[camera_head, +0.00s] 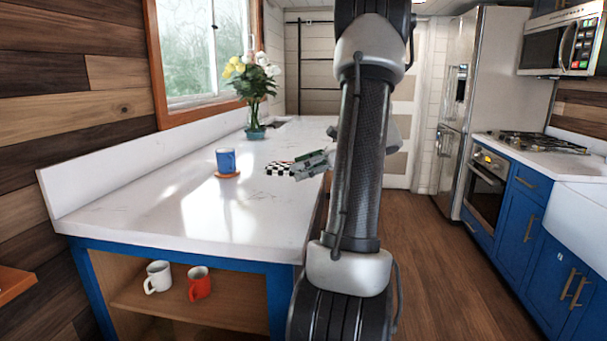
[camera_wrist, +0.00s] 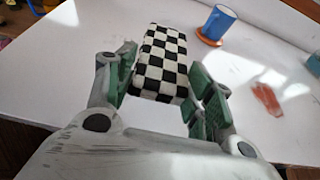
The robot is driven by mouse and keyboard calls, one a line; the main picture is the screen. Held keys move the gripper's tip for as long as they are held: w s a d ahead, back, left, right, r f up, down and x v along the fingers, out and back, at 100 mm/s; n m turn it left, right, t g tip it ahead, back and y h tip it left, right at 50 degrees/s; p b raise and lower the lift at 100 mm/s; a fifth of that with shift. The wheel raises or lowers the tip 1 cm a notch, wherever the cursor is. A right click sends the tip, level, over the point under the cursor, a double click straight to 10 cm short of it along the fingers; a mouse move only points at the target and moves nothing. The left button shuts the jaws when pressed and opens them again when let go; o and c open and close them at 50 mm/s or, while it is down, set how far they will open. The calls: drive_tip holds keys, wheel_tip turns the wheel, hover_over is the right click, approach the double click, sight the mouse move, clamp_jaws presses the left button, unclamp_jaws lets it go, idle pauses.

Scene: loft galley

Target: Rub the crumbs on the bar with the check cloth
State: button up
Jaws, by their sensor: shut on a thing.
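The check cloth (camera_head: 279,168), a black-and-white folded pad, is at the right part of the white bar (camera_head: 150,205). My gripper (camera_head: 308,163) is shut on its near end; the cloth (camera_wrist: 160,58) lies between the green finger pads of the gripper (camera_wrist: 165,88) in the wrist view. The cloth appears at or just above the bar top; I cannot tell if it touches. A flat reddish-orange patch (camera_wrist: 266,98) lies on the bar right of the cloth in the wrist view; I cannot tell if it is the crumbs. No separate crumbs are clear in the head view.
A blue mug (camera_head: 226,161) stands on an orange coaster (camera_head: 226,175) near the cloth. A flower vase (camera_head: 255,115) stands farther back. White (camera_head: 158,276) and red (camera_head: 200,283) mugs sit on the shelf below. The bar's front left is clear.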

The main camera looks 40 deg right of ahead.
drive_tip(key=shift+r, duration=1.5)
